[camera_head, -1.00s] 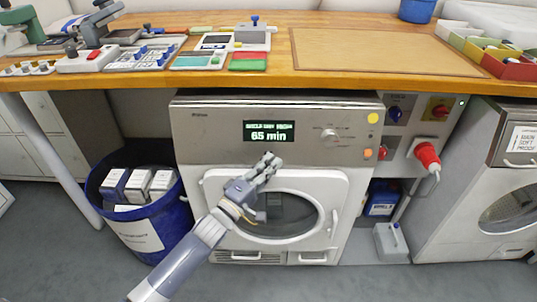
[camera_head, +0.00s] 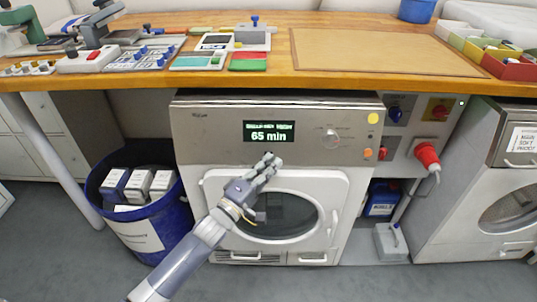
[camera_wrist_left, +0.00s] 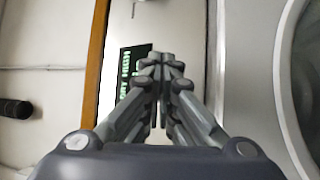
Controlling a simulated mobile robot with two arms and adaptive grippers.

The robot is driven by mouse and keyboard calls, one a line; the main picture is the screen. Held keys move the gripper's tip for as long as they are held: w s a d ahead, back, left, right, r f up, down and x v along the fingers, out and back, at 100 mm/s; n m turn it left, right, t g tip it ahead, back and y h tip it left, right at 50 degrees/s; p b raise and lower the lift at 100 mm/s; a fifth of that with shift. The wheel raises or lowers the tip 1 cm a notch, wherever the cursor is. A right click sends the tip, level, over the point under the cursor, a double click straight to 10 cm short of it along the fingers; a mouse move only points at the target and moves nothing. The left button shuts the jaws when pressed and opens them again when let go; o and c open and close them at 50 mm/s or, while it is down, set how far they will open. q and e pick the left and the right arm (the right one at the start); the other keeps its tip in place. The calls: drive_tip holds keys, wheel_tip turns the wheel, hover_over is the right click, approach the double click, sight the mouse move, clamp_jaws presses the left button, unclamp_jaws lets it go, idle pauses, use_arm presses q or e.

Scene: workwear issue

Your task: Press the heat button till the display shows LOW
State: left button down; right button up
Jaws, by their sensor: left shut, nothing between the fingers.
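The dryer (camera_head: 215,115) stands under the wooden counter, with a metal control panel and a round glass door. Its display (camera_head: 268,131) reads "65 min" in bright green, with a smaller line above that is too blurred to read surely. The heat button is not seen; the fingers cover the panel just under the display. My left gripper (camera_head: 272,158) is shut and empty, its fingertips at the panel's lower part below the display. Whether they touch it I cannot tell. In the left wrist view the shut fingers (camera_wrist_left: 161,62) overlap the edge of the display (camera_wrist_left: 130,72). My right gripper is not in view.
A dial (camera_head: 329,136), a yellow disc (camera_head: 373,118) and an orange button (camera_head: 368,153) sit on the panel's right. A blue bin (camera_head: 168,226) with boxes stands left of the dryer. The counter (camera_head: 275,84) overhangs above; a second machine (camera_head: 460,195) stands right.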

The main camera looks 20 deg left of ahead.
use_arm(q)
drive_tip(key=shift+w+a+f, duration=0.1)
drive_tip(key=shift+w+a, duration=0.05)
drive_tip(key=shift+w, duration=0.25)
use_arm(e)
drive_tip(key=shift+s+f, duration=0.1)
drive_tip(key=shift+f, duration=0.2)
use_arm(q)
drive_tip(key=shift+w, duration=0.1)
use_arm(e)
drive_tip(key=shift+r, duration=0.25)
